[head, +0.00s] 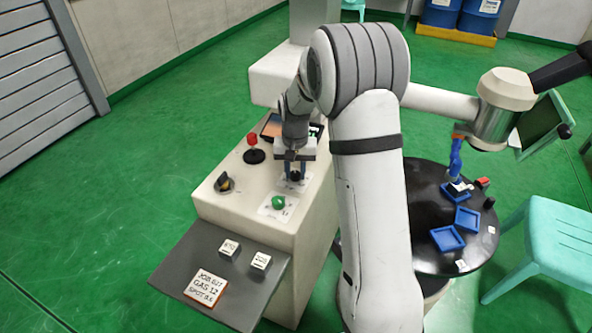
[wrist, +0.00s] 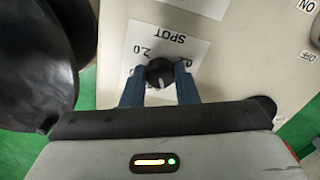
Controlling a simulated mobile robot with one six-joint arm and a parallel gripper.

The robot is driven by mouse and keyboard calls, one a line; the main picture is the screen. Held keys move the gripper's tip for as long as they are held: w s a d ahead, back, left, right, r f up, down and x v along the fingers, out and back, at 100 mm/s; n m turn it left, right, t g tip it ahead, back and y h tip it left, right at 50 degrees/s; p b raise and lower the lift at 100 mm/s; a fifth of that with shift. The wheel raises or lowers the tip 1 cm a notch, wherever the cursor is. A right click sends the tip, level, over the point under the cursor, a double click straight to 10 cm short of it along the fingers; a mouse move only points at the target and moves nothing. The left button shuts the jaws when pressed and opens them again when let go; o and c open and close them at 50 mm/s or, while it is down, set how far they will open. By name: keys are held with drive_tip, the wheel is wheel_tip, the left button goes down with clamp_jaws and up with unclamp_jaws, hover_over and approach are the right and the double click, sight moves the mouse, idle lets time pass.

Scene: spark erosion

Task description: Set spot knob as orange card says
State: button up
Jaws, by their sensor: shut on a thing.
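The black spot knob (wrist: 160,70) stands on a white label plate (wrist: 182,27) that reads SPOT, upside down in the wrist view. A 2.0 mark shows to its left; another mark at its right is partly hidden. My gripper (wrist: 160,92) is shut on the knob, one blue finger on each side. A small light mark shows on the knob, but its exact setting is unclear. In the head view my gripper (head: 295,172) points down at the cabinet top. The orange-edged card (head: 206,287) lies on the grey shelf; its last line starts with SPOT, the value hard to read.
A green knob (head: 278,202) sits just in front of my gripper. A red-topped lever (head: 253,148) and a dark rotary switch (head: 224,184) stand to the left. A round black table (head: 420,200) with blue trays is at right.

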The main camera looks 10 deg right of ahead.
sight(295, 174)
drive_tip(key=m, duration=0.5)
drive_tip(key=shift+m, duration=0.3)
idle(0.4)
drive_tip(key=o, duration=1)
wheel_tip(295, 174, up, 8)
drive_tip(key=shift+f, duration=0.1)
